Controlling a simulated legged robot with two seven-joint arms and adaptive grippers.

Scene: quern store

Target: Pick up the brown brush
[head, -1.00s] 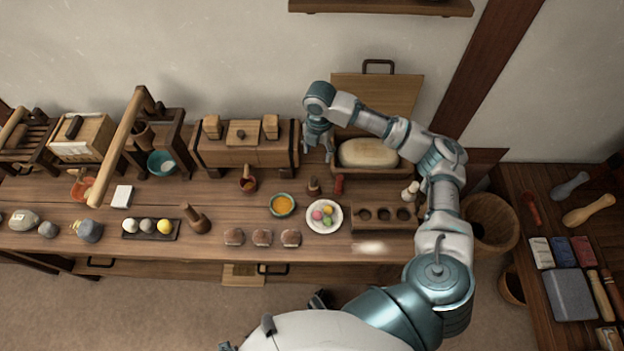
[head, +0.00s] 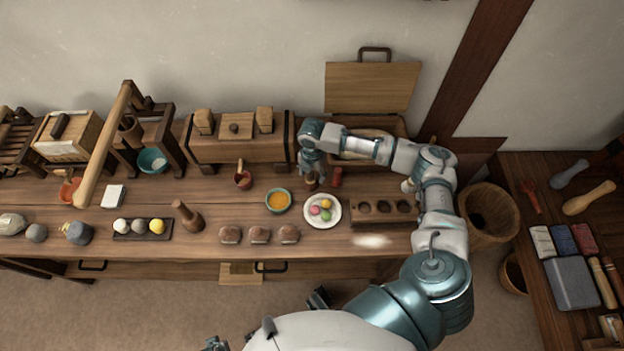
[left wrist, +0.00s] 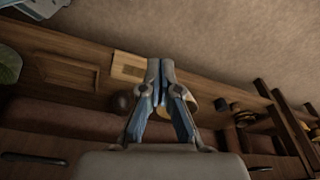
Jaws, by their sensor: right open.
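A small brown upright thing, which I take to be the brown brush (head: 312,182), stands on the long wooden bench (head: 360,240) in the head view. My right gripper (head: 312,176) is open and points down just over it, hiding its upper part. I cannot tell whether the fingers touch it. In the left wrist view my left gripper (left wrist: 160,66) has its fingertips together, with nothing seen held at the tips, away from the brush.
A red upright thing (head: 337,177) stands just right of the brush. A bowl of orange powder (head: 278,201), a white plate of coloured balls (head: 322,222) and a wooden block with holes (head: 384,221) are in front. A wooden chest (head: 238,151) is behind left.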

